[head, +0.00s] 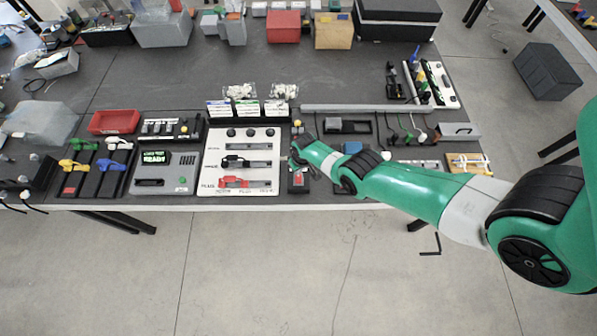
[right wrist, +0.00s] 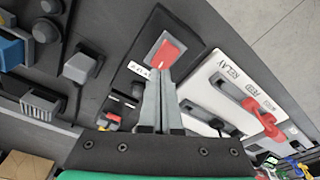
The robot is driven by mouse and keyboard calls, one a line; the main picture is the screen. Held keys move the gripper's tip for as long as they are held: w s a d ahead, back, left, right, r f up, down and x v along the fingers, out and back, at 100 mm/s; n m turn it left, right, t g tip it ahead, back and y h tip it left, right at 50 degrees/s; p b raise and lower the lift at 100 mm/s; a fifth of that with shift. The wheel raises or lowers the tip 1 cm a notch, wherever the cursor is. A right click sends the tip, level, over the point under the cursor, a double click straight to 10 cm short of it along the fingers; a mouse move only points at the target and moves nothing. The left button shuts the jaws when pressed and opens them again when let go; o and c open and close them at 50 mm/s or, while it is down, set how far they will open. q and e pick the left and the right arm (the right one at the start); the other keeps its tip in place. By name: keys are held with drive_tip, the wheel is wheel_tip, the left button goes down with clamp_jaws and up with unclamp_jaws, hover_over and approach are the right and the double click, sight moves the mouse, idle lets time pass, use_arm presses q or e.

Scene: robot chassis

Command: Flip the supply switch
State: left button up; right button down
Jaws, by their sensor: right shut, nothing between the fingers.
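The supply switch is a red rocker (right wrist: 168,50) in a pale frame on a black base, in the right wrist view. In the head view its small red and black unit (head: 298,181) lies just right of the white panel, partly hidden by my right wrist. My right gripper (right wrist: 160,78) is shut and empty. Its fingertips point at the near edge of the rocker and overlap it in the picture; I cannot tell if they touch. In the head view the gripper (head: 296,157) is small and hard to make out. My left gripper is in neither view.
The white panel (head: 210,170) with a black lever and a red lever (head: 232,181) stands beside the switch. In the right wrist view its red lever (right wrist: 262,122) sticks up. The bench's rear middle is fairly clear.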

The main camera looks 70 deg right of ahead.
sight(299, 176)
drive_tip(key=shift+f+b, duration=0.95)
idle(0.7)
drive_tip(key=shift+r, duration=0.1)
wheel_tip(299, 176, up, 7)
drive_tip(key=p, duration=0.7)
idle(0.4)
